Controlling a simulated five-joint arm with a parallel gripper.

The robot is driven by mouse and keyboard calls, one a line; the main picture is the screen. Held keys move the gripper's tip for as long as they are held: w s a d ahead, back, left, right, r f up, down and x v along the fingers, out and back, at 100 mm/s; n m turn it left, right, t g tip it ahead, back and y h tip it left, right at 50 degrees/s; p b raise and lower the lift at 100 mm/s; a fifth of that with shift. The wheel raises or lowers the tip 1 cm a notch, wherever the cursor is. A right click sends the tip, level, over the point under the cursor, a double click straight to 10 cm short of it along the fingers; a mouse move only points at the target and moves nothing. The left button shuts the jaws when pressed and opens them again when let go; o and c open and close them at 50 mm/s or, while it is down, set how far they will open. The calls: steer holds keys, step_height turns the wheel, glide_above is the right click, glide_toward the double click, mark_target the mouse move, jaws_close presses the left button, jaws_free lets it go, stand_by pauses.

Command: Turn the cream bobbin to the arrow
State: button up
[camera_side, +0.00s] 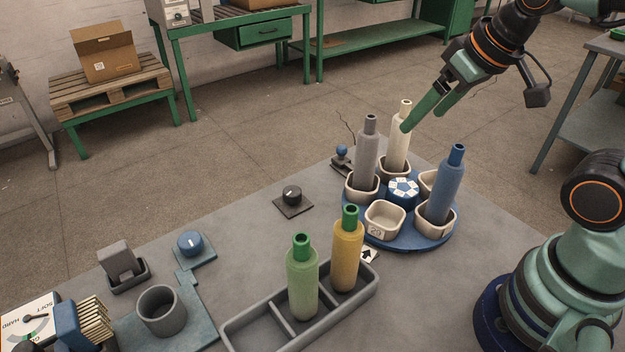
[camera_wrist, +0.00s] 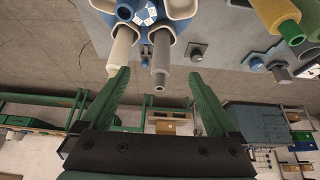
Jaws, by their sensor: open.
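The cream bobbin (camera_side: 399,145) stands upright in a cup at the back of the blue turntable (camera_side: 408,243). It also shows in the wrist view (camera_wrist: 120,52). The arrow tile (camera_side: 368,255) lies on the table at the turntable's front edge, nearest an empty cup (camera_side: 385,219). A grey bobbin (camera_side: 367,150) stands left of the cream one, and a blue bobbin (camera_side: 446,185) stands at the right. My gripper (camera_side: 421,120) is open and empty beside the cream bobbin's top. In the wrist view its left finger is close to that bobbin; I cannot tell if they touch.
A grey tray (camera_side: 238,332) with a green bobbin (camera_side: 302,280) and a yellow bobbin (camera_side: 347,253) stands in front of the turntable. A black knob (camera_side: 292,196), a blue knob (camera_side: 190,241) and a grey cup (camera_side: 162,310) are at the left. Bare table lies between.

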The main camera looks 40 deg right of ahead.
steer(key=shift+c, duration=1)
steer(key=m+g, duration=0.6)
steer(key=m, duration=0.5)
glide_above(292, 190)
step_height(292, 190, down, 11)
step_height(292, 190, down, 12)
steer(key=shift+r, duration=0.15)
jaws_close()
